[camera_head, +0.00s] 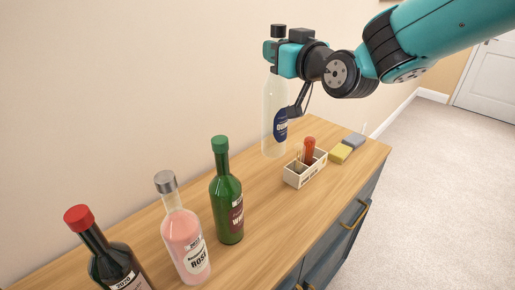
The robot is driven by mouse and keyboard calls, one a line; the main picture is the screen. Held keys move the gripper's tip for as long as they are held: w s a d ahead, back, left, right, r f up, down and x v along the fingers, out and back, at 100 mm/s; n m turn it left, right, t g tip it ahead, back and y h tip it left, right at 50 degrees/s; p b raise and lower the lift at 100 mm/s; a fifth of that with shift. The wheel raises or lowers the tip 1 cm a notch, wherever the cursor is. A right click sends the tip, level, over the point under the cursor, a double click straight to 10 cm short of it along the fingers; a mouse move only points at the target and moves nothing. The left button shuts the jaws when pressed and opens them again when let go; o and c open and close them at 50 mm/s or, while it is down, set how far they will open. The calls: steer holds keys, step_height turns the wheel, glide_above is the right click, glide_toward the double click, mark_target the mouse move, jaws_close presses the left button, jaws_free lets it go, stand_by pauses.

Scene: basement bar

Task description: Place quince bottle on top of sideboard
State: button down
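The quince bottle (271,120) is clear with a dark blue label, and its lettering is only partly readable. It is upright at the far part of the wooden sideboard (270,207), near the wall. I cannot tell whether its base touches the top or hangs just above it. My gripper (276,58) is around the bottle's neck and appears shut on it, with the dark cap showing above the fingers. The fingertips are hard to make out.
A green bottle (228,205), a pink rosé bottle (184,240) and a dark red-capped bottle (110,262) stand nearer. A small compartment box (306,174) with a red-topped item is to the right, beside yellow (340,153) and grey (354,141) blocks. The wall is close on the left.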

glide_above(283, 134)
steer(key=x, duration=0.3)
step_height(283, 134, down, 13)
steer(key=shift+d+f+b, duration=0.1)
steer(key=shift+d+b, duration=0.05)
steer(key=shift+b, duration=0.2)
step_height(283, 134, down, 5)
steer(key=shift+f+b, duration=0.1)
steer(key=shift+b, duration=1)
steer(key=c, duration=0.9)
jaws_free()
steer(key=shift+s, duration=0.1)
